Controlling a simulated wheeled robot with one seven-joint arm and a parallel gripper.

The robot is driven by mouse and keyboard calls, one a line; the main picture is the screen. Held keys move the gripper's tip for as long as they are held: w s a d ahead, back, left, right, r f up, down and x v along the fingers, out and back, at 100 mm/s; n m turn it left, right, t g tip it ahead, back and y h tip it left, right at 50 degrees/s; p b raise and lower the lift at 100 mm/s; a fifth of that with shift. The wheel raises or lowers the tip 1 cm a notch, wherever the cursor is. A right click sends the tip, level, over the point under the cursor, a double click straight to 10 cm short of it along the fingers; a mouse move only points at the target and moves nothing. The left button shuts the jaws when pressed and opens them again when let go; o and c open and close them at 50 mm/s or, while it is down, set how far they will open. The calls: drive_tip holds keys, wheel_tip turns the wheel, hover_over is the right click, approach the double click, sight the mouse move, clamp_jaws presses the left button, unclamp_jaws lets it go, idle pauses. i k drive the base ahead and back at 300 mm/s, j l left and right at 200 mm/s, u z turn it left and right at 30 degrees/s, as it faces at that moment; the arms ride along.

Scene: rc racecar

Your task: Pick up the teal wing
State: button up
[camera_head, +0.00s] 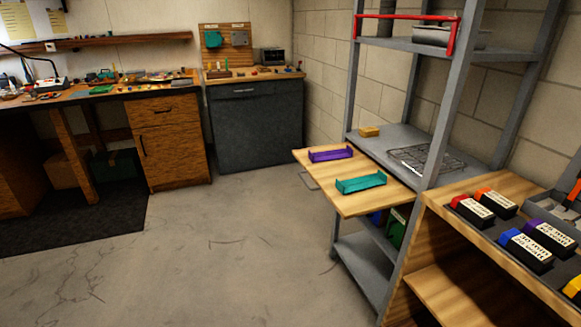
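A teal wing (361,183) lies on a light wooden board (345,206) that juts out from a grey metal shelf rack. It is a long, shallow piece with raised ends. A purple wing (330,155) of similar shape lies behind it and to its left on the same board, apart from it. My gripper is not in view.
The grey rack (381,260) stands right of centre, with a wire grid (426,159) on its middle shelf. A wooden unit (450,235) with labelled boxes (547,238) is at the right. A cluttered workbench (110,92) lines the back left. The concrete floor (220,250) between is clear.

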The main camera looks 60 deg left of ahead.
sight(362, 181)
drive_tip(key=u, duration=1.5)
